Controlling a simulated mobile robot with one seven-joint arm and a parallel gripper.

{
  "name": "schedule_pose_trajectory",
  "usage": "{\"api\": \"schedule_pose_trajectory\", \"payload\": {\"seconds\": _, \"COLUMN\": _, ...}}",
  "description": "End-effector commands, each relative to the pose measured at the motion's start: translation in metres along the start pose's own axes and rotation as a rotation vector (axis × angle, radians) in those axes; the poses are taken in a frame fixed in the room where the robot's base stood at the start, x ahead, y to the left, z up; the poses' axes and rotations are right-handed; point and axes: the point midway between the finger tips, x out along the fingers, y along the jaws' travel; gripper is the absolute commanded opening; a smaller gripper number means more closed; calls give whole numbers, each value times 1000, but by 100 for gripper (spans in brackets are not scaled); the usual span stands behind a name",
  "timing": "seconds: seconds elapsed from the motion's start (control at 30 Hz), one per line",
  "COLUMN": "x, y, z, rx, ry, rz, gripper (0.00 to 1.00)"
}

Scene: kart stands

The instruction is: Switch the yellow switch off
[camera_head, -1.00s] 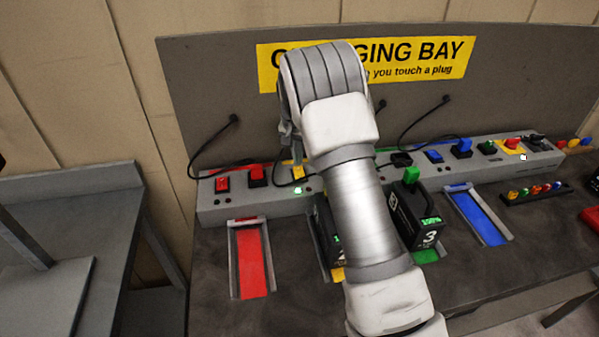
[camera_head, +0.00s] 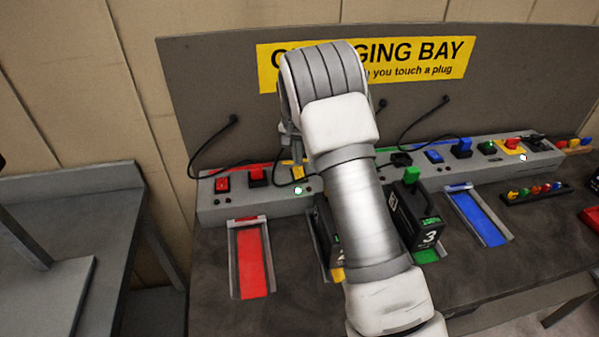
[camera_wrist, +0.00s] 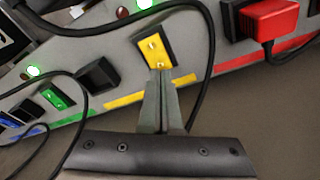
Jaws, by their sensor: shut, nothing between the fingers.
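The yellow switch (camera_wrist: 154,48) sits in a dark frame on the grey power strip in the wrist view. In the head view the yellow switch (camera_head: 298,171) is partly hidden by my arm. My gripper (camera_wrist: 160,73) is shut and empty, its fingertips at the near edge of the switch. They look to touch or almost touch it; I cannot tell which. A green lamp (camera_head: 298,190) beside the switch is lit in the head view. My gripper's tips are not clear in the head view.
A black cable (camera_wrist: 208,60) loops close beside the switch and my fingers. A red plug (camera_wrist: 270,22) and a black socket (camera_wrist: 97,75) flank it. Black battery 3 (camera_head: 415,220) stands below the strip; another is partly behind my arm. The red slot (camera_head: 251,262) is empty.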

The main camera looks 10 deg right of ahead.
Motion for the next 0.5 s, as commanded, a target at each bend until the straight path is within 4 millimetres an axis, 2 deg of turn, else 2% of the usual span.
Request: {"api": "schedule_pose_trajectory", "payload": {"seconds": 0.5, "x": 5, "y": 0, "z": 1, "rx": 0, "ry": 0, "rz": 0, "gripper": 0}}
